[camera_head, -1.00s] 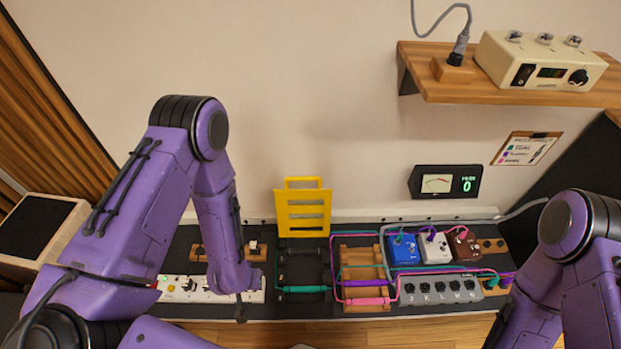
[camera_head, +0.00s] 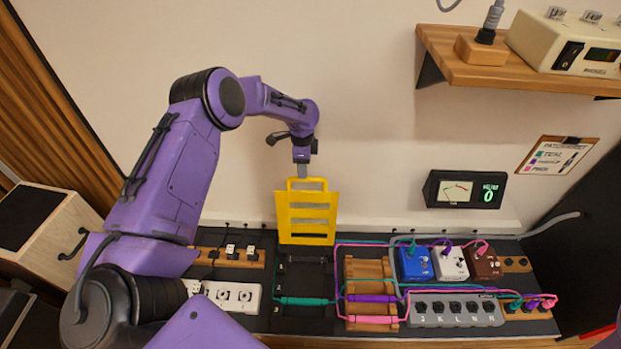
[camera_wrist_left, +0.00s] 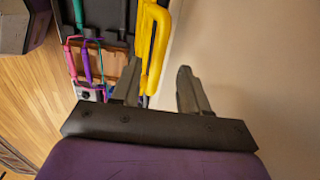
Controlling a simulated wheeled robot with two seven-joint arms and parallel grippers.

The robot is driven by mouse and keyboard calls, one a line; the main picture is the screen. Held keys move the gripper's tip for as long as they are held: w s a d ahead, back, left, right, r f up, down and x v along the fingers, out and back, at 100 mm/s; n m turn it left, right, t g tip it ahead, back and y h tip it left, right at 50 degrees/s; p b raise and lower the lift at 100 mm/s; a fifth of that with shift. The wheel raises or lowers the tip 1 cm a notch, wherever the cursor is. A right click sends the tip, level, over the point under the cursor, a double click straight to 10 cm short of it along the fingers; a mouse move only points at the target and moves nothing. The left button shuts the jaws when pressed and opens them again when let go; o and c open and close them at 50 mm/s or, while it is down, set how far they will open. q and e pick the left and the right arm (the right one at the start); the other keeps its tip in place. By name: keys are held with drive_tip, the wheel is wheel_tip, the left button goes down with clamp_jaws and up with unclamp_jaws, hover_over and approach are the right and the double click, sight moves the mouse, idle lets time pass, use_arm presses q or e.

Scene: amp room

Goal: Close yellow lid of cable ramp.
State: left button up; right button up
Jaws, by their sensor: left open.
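The yellow lid (camera_head: 306,215) of the cable ramp stands upright at the back of the black ramp base (camera_head: 304,275), against the wall side. A teal cable (camera_head: 304,301) crosses the base's front part. My left gripper (camera_head: 302,171) is just above the lid's top handle, pointing down. In the left wrist view the lid (camera_wrist_left: 155,45) shows edge-on, reaching between the two open fingers of the left gripper (camera_wrist_left: 157,88). I cannot tell whether the fingers touch it. My right gripper is not in view.
A wooden cable rack (camera_head: 370,290) with purple and pink cables stands right of the ramp. Blue, white and brown pedals (camera_head: 449,264) and a grey switch box (camera_head: 455,311) lie further right. A white power strip (camera_head: 232,296) is at left. A wooden shelf (camera_head: 480,75) juts out above.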

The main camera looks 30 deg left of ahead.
use_arm(q)
wheel_tip(320, 180, down, 4)
drive_tip(key=shift+d+f, duration=0.1)
